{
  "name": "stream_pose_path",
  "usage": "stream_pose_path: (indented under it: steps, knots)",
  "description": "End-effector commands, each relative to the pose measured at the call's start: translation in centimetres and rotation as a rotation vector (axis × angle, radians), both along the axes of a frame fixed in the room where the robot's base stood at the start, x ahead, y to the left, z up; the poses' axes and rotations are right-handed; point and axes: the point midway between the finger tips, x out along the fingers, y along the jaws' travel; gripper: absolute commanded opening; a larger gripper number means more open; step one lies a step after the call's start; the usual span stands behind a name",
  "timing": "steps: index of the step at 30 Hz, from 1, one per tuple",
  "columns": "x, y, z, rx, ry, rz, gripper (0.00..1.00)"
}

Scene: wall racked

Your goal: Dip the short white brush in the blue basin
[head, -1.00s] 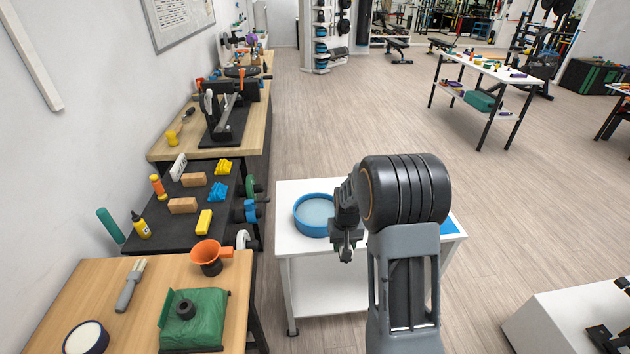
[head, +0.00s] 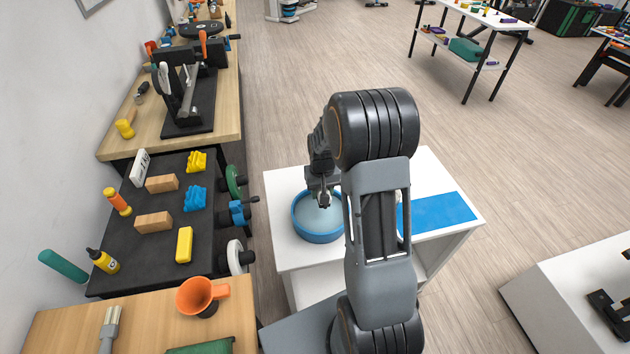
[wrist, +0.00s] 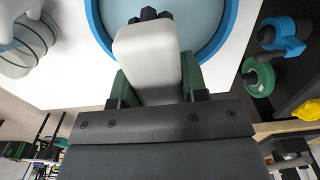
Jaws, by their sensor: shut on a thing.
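The blue basin (head: 318,237) stands on a white table, with pale liquid or a pale floor inside it. My gripper (head: 324,200) is over the basin's far part in the head view. In the wrist view my gripper (wrist: 155,88) is shut on the short white brush (wrist: 148,52), whose pale block fills the space between the green finger pads. Dark tips show at the brush's far end, against the basin's inside. The basin rim (wrist: 232,30) curves around the brush in that view. I cannot tell whether the brush touches the basin's contents.
The white table (head: 290,262) also bears a flat blue mat (head: 440,214) to the right. On the left, a black-topped bench (head: 150,245) holds blocks and a glue bottle (head: 103,261). An orange funnel (head: 200,296) and a grey-handled brush (head: 109,330) are on the near wooden table.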

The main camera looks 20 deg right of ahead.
Motion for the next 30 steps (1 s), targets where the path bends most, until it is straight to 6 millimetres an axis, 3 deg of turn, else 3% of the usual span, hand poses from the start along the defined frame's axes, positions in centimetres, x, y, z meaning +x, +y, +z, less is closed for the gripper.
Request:
stream_pose_path:
  steps: [11,30]
  knots:
    - [0.1,0.5,-1.7,0.0,0.0,0.011,0.15]
    - [0.0,0.3,-8.1,0.0,0.0,0.006,0.15]
